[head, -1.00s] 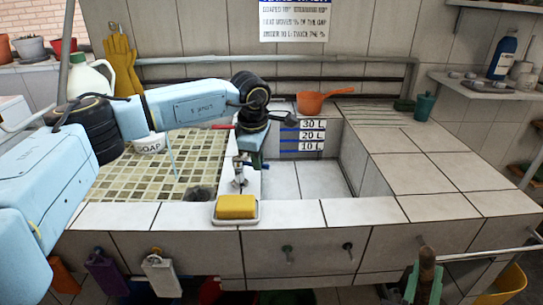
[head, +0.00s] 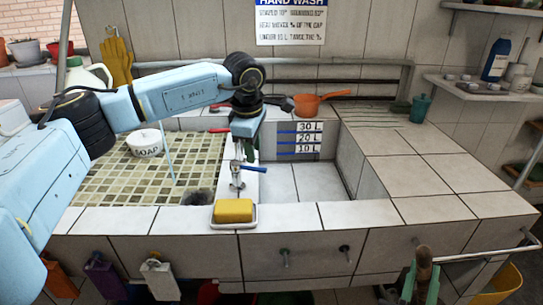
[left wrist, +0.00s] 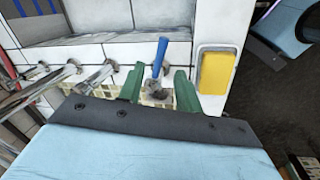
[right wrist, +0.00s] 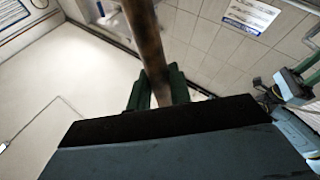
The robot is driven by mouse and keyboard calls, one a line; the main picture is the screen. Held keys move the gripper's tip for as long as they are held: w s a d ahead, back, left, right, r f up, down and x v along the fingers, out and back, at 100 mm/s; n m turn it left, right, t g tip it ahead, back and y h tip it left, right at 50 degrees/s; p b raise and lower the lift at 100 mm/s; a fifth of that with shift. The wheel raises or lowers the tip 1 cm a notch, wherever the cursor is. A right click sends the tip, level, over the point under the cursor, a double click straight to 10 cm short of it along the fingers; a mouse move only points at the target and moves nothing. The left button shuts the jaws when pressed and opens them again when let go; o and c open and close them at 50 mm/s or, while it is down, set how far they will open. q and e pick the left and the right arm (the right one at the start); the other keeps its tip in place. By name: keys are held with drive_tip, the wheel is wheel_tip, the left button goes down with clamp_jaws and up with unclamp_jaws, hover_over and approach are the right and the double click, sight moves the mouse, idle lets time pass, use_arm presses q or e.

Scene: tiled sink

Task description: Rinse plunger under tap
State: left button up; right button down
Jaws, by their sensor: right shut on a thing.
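The tap (head: 236,178) with a blue lever (head: 253,169) stands on the divider between the tiled counter and the basin. No water stream is visible. My left gripper (head: 244,150) is just above and behind the tap, pointing down. In the left wrist view its green fingers (left wrist: 160,92) are apart, with the blue lever (left wrist: 160,56) showing between and beyond them. My right gripper (head: 418,284) is low at the front right, shut on a brown wooden stick (head: 424,262), which looks like the plunger's handle. The stick also shows in the right wrist view (right wrist: 146,40). The plunger's cup is out of view.
The tiled basin (head: 305,180) is empty, with litre marks on its back wall. A yellow sponge (head: 233,211) lies on a dish at the front ledge. An orange pan (head: 308,104) stands behind the basin. A metal rail (head: 480,252) runs near my right gripper.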

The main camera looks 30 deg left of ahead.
use_arm(q)
wheel_tip(320, 180, up, 7)
drive_tip(key=s+p, duration=0.1)
drive_tip(key=shift+s+d, duration=0.15)
drive_tip(key=shift+d, duration=0.05)
drive_tip(key=shift+f, duration=0.15)
